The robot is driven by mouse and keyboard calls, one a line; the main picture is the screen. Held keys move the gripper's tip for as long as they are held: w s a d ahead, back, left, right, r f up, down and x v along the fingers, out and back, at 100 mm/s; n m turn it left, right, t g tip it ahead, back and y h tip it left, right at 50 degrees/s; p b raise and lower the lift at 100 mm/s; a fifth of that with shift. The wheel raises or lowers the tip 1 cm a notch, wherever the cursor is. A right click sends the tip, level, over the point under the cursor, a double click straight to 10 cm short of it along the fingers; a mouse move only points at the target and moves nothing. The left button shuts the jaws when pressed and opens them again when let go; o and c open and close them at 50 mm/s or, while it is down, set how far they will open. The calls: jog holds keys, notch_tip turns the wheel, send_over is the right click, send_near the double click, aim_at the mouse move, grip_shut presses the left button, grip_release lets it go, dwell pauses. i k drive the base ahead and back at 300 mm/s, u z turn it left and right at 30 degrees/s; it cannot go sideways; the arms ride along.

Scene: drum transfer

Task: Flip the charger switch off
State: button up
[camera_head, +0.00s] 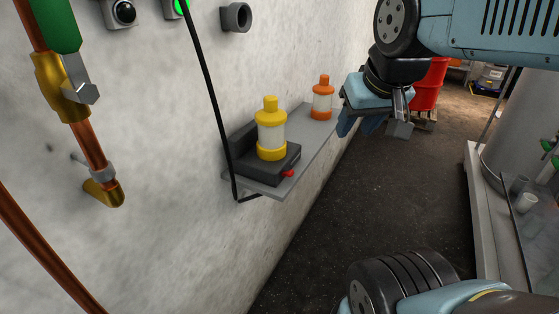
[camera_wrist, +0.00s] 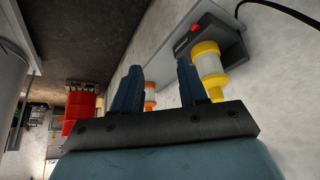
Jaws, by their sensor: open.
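The charger (camera_head: 258,172) is a dark grey block on a wall shelf, with a small red switch (camera_head: 288,173) low on its front. A yellow-capped canister (camera_head: 270,132) stands upright in the charger. In the wrist view the charger (camera_wrist: 226,36) and the red switch (camera_wrist: 195,28) lie at the upper right, beyond the fingertips. My gripper (camera_head: 373,122) is to the right of the shelf, apart from the charger. In the wrist view my gripper (camera_wrist: 160,70) is open, with nothing held between its two blue fingers. Which position the switch is in cannot be told.
An orange-capped canister (camera_head: 322,100) stands at the far end of the shelf (camera_head: 300,142). A black cable (camera_head: 205,70) hangs down the wall beside the charger. A red barrel (camera_head: 428,85) stands farther back. The dark floor (camera_head: 370,190) right of the shelf is clear.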

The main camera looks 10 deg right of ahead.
aim_at(289, 174)
jog(key=z, duration=1.15)
jog(key=k, duration=0.8)
jog(key=u, duration=1.15)
jog(key=i, duration=0.5)
jog(key=z, duration=0.15)
